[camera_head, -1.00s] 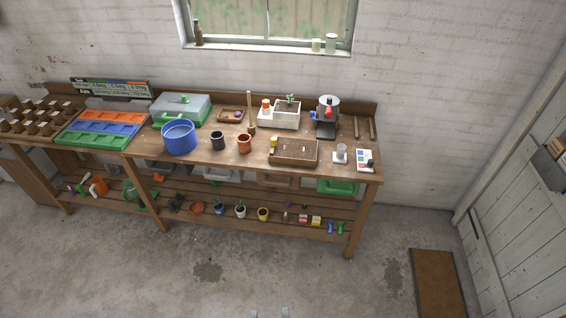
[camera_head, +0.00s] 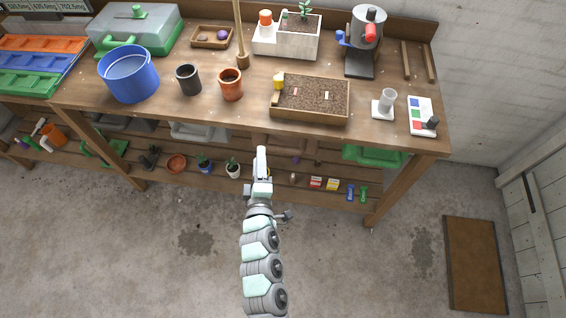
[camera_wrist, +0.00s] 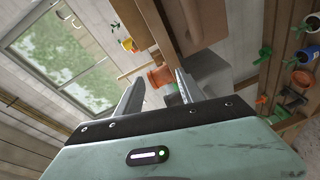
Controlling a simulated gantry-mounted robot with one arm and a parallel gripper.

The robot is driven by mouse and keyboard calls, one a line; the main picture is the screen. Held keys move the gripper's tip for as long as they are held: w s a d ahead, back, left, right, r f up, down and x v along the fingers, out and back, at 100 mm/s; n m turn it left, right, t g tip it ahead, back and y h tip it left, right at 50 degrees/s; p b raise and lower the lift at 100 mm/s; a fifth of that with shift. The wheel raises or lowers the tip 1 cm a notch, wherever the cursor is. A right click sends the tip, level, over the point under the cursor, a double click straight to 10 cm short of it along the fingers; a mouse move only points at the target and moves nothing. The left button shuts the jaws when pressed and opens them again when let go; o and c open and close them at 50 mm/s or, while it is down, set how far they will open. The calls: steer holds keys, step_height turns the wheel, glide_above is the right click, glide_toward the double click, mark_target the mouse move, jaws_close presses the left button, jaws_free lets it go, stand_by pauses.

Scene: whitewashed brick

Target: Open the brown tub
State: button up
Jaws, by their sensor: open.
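The brown tub (camera_head: 290,148) hangs under the front of the bench top, between a pale grey tub and a green one. It looks pushed in, and its front is partly hidden by my gripper in the head view. In the wrist view a brown box face that looks like this tub (camera_wrist: 202,22) is at the top, beyond the fingers. My gripper (camera_head: 261,152) is in front of the bench, just left of the tub's middle. In the wrist view its two fingers (camera_wrist: 158,88) are spread with nothing between them. I see no contact with the tub.
The bench top (camera_head: 215,115) overhangs the tubs. The grey tub (camera_head: 198,131) is to the left, the green tub (camera_head: 375,155) to the right. A lower shelf holds several small pots and the red and yellow boxes (camera_head: 324,184). The floor in front is clear.

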mark_target(283, 152)
steer(key=d+f+g+h+b, duration=0.25)
steer(key=d+f, duration=0.25)
steer(key=f, duration=0.3)
steer(key=shift+t+h, duration=0.25)
steer(key=shift+h, duration=0.2)
steer(key=x, duration=0.3)
steer(key=b+x, duration=0.1)
steer(key=x, duration=0.6)
steer(key=shift+w+d+r+b, duration=0.1)
steer(key=shift+w+r+b, duration=0.15)
steer(key=shift+b, duration=0.1)
steer(key=shift+s, duration=0.1)
steer(key=shift+c, duration=0.2)
jaws_close()
